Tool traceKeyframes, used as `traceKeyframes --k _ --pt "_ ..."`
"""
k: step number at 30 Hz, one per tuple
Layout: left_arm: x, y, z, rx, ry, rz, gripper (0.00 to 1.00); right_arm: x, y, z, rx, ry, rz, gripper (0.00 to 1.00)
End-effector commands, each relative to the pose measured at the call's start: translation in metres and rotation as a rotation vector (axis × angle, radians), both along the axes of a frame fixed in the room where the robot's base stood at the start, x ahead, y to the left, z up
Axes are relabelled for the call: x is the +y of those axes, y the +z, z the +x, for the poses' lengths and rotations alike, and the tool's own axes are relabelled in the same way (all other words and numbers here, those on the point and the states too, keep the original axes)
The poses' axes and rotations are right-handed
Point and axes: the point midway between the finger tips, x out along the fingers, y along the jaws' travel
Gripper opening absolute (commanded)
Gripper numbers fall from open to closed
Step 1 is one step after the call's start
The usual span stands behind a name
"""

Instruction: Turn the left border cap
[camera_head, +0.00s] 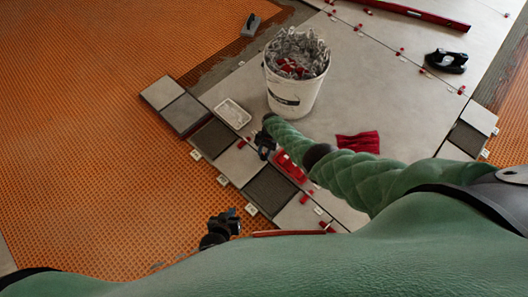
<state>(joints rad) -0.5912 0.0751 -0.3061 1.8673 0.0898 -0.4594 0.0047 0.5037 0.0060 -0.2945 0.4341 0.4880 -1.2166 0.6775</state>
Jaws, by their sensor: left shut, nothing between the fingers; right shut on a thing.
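My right gripper (265,152) is low over the row of border tiles, below the white bucket. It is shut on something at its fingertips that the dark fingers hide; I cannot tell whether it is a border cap. A small red cap (241,144) shows just left of it. Another red cap (304,198) is farther down the border. My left gripper (226,222) is shut and empty over the orange mat, apart from the tiles.
A white bucket (294,94) full of grey clips stands on the large tiles. A white tray (233,114), a red tool (290,166), a red cloth (359,142) and a black suction handle (446,61) lie nearby. The orange mat (90,150) at left is clear.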

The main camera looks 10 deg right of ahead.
Motion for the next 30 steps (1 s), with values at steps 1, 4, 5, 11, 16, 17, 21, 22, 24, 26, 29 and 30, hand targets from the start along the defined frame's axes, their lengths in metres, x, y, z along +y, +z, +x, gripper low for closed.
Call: traceKeyframes --k 1,4,5,11,16,17,21,22,24,26,29,30 --pt "0.002 -0.013 -0.015 0.056 -0.006 0.011 0.0 0.0 0.003 0.002 -0.003 -0.026 0.0 0.05" --pt "0.005 -0.03 -0.034 0.131 -0.013 0.024 0.0 -0.001 0.003 0.001 -0.003 -0.073 0.0 0.05" --pt "0.005 -0.028 -0.033 0.126 -0.012 0.023 0.0 -0.001 0.003 0.001 -0.003 -0.087 0.0 0.05" --pt "0.004 -0.021 -0.031 0.123 -0.013 0.022 0.0 -0.002 0.002 0.001 -0.003 -0.173 -0.001 0.05" --pt "0.004 -0.016 -0.031 0.122 -0.014 0.023 0.0 -0.002 0.002 0.001 -0.003 -0.246 -0.001 0.05" --pt "0.004 -0.015 -0.031 0.122 -0.014 0.023 0.0 -0.002 0.002 0.001 -0.003 -0.256 -0.001 0.05" --pt "0.004 -0.013 -0.031 0.122 -0.014 0.022 0.0 -0.002 0.002 0.001 -0.004 -0.289 0.0 0.05" --pt "0.004 -0.013 -0.031 0.123 -0.015 0.022 0.0 -0.002 0.002 0.001 -0.004 -0.294 0.0 0.05" --pt "0.003 -0.013 -0.032 0.123 -0.015 0.022 0.0 -0.002 0.002 0.001 -0.004 -0.302 -0.002 0.05" --pt "0.003 -0.013 -0.032 0.124 -0.015 0.023 0.0 -0.002 0.002 0.001 -0.004 -0.305 -0.001 0.05" --pt "0.003 -0.013 -0.032 0.124 -0.015 0.023 0.0 -0.003 0.001 0.001 -0.004 -0.307 -0.002 0.05" --pt "0.003 -0.013 -0.032 0.124 -0.015 0.023 0.0 -0.003 0.001 0.001 -0.005 -0.307 -0.001 0.05"
